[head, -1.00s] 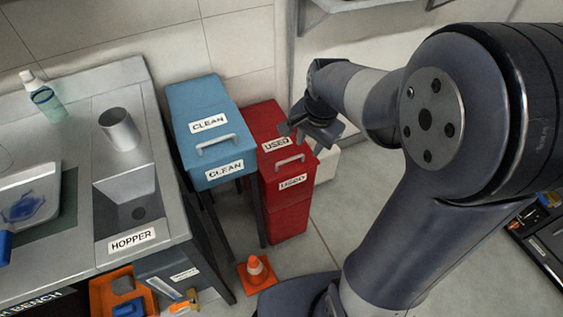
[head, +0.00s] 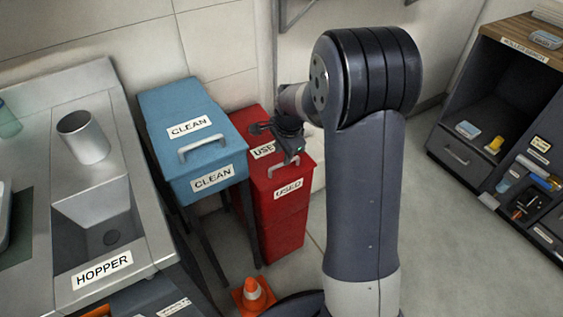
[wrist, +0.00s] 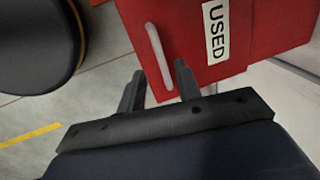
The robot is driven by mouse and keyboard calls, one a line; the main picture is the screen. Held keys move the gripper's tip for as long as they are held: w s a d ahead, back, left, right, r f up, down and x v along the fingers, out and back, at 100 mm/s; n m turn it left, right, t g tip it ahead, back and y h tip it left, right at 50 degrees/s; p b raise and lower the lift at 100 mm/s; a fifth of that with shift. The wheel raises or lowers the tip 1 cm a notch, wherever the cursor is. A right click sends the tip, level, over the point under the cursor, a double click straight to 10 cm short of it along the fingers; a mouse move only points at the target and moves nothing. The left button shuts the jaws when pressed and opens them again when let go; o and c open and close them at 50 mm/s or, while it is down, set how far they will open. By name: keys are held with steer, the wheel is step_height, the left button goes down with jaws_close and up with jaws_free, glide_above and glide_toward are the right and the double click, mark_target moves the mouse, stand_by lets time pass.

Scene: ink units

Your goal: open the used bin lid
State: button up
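The red used bin (head: 283,224) stands beside the blue bin, with USED labels on its lid and front. Its lid (head: 255,118) looks closed, and my gripper and wrist partly cover it. The pale bar handle (head: 283,162) is at the lid's front edge. My gripper (head: 294,158) is over the lid, close to the handle. In the wrist view my gripper (wrist: 158,84) is open, its two fingers apart. The handle (wrist: 159,56) shows ahead, its near end appearing between the fingertips. I cannot tell whether they touch it.
The blue clean bin (head: 184,140) stands close on the left, past it the steel hopper bench (head: 60,205). An orange cone (head: 253,292) is on the floor in front. A dark shelf unit (head: 470,110) stands at the right, with open floor before it.

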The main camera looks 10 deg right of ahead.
mark_target(281, 164)
steer(key=shift+w+a+f+b, duration=0.1)
steer(key=shift+w+f+b, duration=0.1)
steer(key=shift+f, duration=0.9)
steer(key=shift+w+a+f+b, duration=0.1)
steer(key=shift+w+f, duration=0.1)
steer(key=shift+f, duration=0.85)
steer(key=shift+c, duration=0.2)
jaws_close()
